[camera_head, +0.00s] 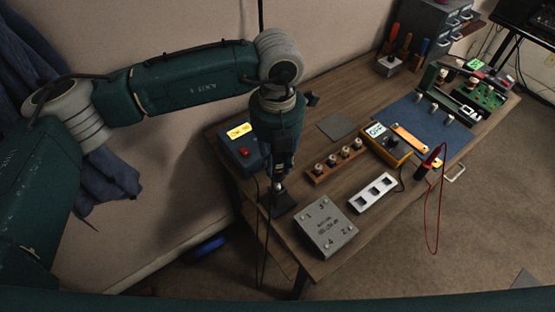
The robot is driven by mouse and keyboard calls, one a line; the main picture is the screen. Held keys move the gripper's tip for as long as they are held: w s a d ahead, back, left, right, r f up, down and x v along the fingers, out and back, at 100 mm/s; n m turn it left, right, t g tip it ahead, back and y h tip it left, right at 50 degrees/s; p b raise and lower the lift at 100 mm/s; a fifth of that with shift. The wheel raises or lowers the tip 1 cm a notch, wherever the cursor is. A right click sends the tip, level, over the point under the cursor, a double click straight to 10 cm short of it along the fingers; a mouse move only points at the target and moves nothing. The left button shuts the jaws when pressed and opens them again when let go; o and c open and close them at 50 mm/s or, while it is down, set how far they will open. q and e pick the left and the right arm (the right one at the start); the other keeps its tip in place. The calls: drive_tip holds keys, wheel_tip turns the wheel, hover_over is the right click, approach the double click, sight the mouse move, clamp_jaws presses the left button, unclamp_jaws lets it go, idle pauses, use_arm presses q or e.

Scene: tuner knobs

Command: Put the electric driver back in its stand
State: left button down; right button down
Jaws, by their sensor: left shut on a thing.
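My left gripper (280,172) points straight down over the near left part of the bench and is shut on a slim dark upright tool, which I take to be the electric driver (279,187). The gripper and wrist hide most of it. A small dark base (286,208), seemingly the driver's stand, sits on the bench right below. The driver's lower end shows just over or at this base; I cannot tell whether it is inside or only in front. My right gripper is not in view.
A blue box (236,160) with a lit yellow display and red button stands left of the gripper. A grey numbered plate (326,229), a silver block with square openings (372,193), a wooden knob rack (322,174) and a yellow meter (386,147) lie to the right.

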sight(278, 175)
use_arm(q)
drive_tip(key=shift+f+b, duration=2.5)
drive_tip(key=shift+f, duration=0.25)
drive_tip(key=c, duration=1.4)
unclamp_jaws()
